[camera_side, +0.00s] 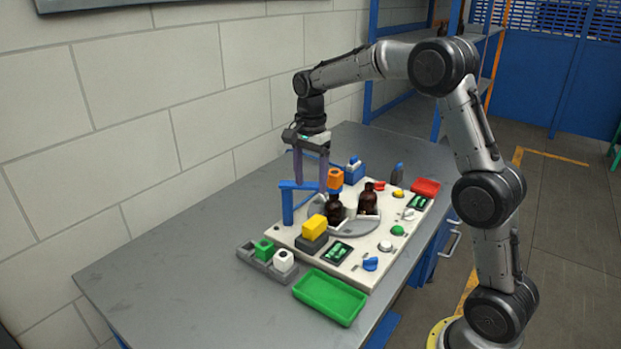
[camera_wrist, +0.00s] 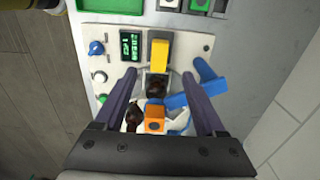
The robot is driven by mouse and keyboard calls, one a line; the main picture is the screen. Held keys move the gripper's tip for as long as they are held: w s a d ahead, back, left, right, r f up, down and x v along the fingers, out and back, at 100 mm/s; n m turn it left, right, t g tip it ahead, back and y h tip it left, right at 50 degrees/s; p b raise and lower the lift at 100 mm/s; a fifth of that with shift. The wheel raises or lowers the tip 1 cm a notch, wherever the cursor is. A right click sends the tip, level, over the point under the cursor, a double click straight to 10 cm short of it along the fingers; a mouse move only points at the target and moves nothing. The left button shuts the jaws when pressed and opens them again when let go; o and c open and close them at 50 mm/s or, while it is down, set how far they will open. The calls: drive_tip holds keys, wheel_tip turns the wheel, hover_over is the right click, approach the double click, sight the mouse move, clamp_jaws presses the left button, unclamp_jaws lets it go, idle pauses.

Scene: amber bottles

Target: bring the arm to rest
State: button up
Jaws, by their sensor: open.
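My gripper (camera_side: 311,170) is open and empty, with its fingers pointing down above the back left part of the white panel (camera_side: 372,262). In the wrist view my gripper (camera_wrist: 161,82) shows its two dark fingers spread wide, with nothing between them at their height. Two amber bottles stand on a grey round plate (camera_side: 360,229): one bottle (camera_side: 368,200) is in clear sight, and the other bottle (camera_side: 335,212) is partly hidden beneath an orange block (camera_side: 335,179). A blue post with an arm (camera_side: 287,205) stands beside them, close to my fingers in the side view.
A yellow block (camera_side: 314,226) sits on the panel's near left part. A green tray (camera_side: 330,297) and a grey holder with green and white blocks (camera_side: 265,262) lie in front. A red tray (camera_side: 426,187) is at the right. The table's left front (camera_side: 160,285) is clear.

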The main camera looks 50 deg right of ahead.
drive_tip(key=shift+a, duration=0.1)
drive_tip(key=s+a+r+n+t, duration=0.4)
drive_tip(key=s+a+r, duration=0.4)
drive_tip(key=s+r, duration=0.5)
drive_tip(key=s+a+f+n, duration=0.1)
drive_tip(key=s+f+n, duration=0.3)
drive_tip(key=s+n, duration=0.3)
drive_tip(key=s+a+f+n+t, duration=0.1)
drive_tip(key=s+f+n, duration=0.3)
drive_tip(key=s+n, duration=0.3)
drive_tip(key=shift+s+a+t, duration=0.3)
drive_tip(key=shift+s+a, duration=0.05)
drive_tip(key=shift+s, duration=0.2)
